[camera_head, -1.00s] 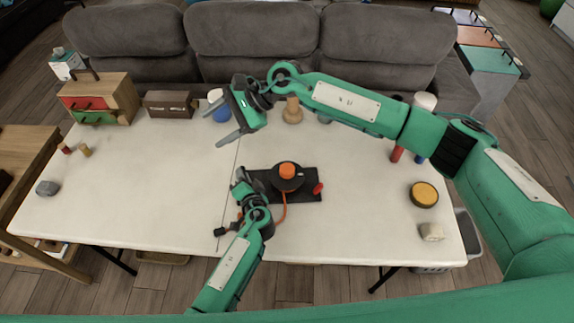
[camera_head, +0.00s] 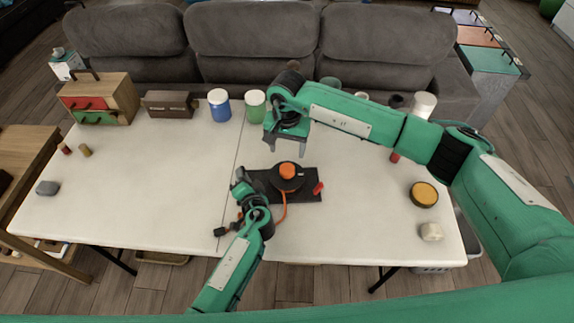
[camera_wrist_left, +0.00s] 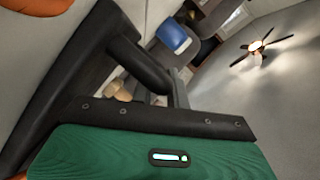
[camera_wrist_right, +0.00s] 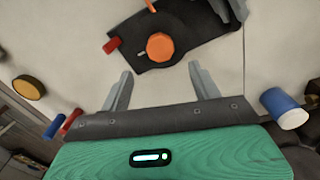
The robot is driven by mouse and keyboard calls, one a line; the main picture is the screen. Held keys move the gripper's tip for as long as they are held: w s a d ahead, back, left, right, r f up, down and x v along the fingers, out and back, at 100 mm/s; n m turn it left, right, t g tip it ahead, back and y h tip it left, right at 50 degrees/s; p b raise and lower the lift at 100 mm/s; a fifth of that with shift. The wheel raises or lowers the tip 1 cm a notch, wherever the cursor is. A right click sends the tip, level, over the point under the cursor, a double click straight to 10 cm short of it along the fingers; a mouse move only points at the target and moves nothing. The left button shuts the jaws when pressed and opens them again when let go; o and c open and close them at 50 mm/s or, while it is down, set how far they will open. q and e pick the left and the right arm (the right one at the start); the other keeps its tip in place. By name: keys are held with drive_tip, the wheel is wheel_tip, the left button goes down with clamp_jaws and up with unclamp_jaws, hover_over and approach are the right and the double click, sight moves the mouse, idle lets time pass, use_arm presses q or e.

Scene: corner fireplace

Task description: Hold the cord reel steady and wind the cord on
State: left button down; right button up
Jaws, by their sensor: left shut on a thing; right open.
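The cord reel is a black drum with an orange hub (camera_head: 287,170) on a black base plate (camera_head: 308,193), near the table's middle. A red handle (camera_head: 318,188) sits on its right side. The orange cord (camera_head: 284,208) runs from the reel toward the front left, partly behind my left arm; a black plug (camera_head: 220,232) lies left of that arm. My left gripper (camera_head: 243,182) is shut at the base's left edge; the exact grip is hidden. My right gripper (camera_head: 287,150) is open and empty just behind the hub, pointing down. The right wrist view shows the hub (camera_wrist_right: 160,46) beyond its fingers.
A blue can (camera_head: 219,107) and a green can (camera_head: 255,107) stand behind, left of my right gripper. A small drawer chest (camera_head: 115,97) and a brown box (camera_head: 168,104) are at the back left. A yellow-topped disc (camera_head: 424,194) lies right. The table's left middle is clear.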

sight(287, 168)
wheel_tip(287, 168, down, 9)
drive_tip(key=shift+r, duration=0.15)
drive_tip(key=c, duration=1)
